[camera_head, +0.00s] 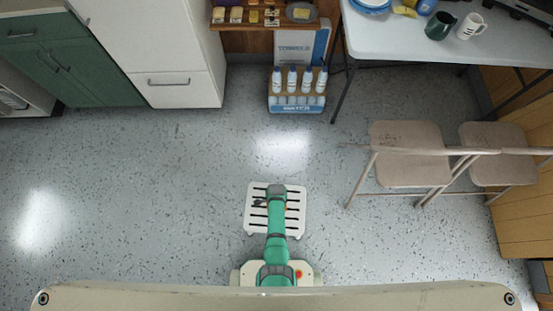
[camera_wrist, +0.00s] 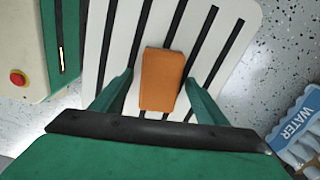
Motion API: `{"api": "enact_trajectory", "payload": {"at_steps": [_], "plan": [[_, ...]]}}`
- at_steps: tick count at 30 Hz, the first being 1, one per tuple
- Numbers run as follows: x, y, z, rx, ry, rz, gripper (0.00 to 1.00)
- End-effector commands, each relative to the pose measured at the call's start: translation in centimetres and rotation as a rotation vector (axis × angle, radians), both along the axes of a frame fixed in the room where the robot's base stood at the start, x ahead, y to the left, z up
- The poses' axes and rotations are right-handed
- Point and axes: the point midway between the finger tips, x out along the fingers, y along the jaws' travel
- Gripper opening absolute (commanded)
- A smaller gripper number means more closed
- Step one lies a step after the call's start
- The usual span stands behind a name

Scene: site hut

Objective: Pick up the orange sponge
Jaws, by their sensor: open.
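The orange sponge (camera_wrist: 161,80) is a flat block lying on a white slatted stool top (camera_wrist: 118,48), shown in the wrist view. My gripper (camera_wrist: 160,77) is open, with one green finger on each side of the sponge and a gap to each. The sponge's lower end lies close to the dark gripper edge. In the head view the white slatted stool (camera_head: 296,225) stands on the floor under my green arm, which hides most of the sponge's place.
Two folding chairs (camera_head: 408,145) stand right, by a white table (camera_head: 400,40) with mugs. A crate of bottles (camera_head: 296,103) stands on the floor ahead; a water pack (camera_wrist: 300,130) also shows in the wrist view. Cabinets (camera_head: 75,70) line the back left. Floor around the stool is clear.

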Motion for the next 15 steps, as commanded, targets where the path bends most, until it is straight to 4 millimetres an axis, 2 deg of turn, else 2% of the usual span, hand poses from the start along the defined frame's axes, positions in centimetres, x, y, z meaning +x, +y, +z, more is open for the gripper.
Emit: {"api": "enact_trajectory", "payload": {"at_steps": [8, 13, 14, 15], "plan": [[-0.01, 0.0, -0.22, 0.0, -0.001, 0.0, 0.67], [-0.02, 0.0, -0.21, 0.0, -0.001, 0.0, 0.29], [-0.02, 0.0, -0.21, 0.0, -0.001, 0.0, 0.24], [-0.02, 0.0, -0.21, 0.0, -0.001, 0.0, 0.24]]}}
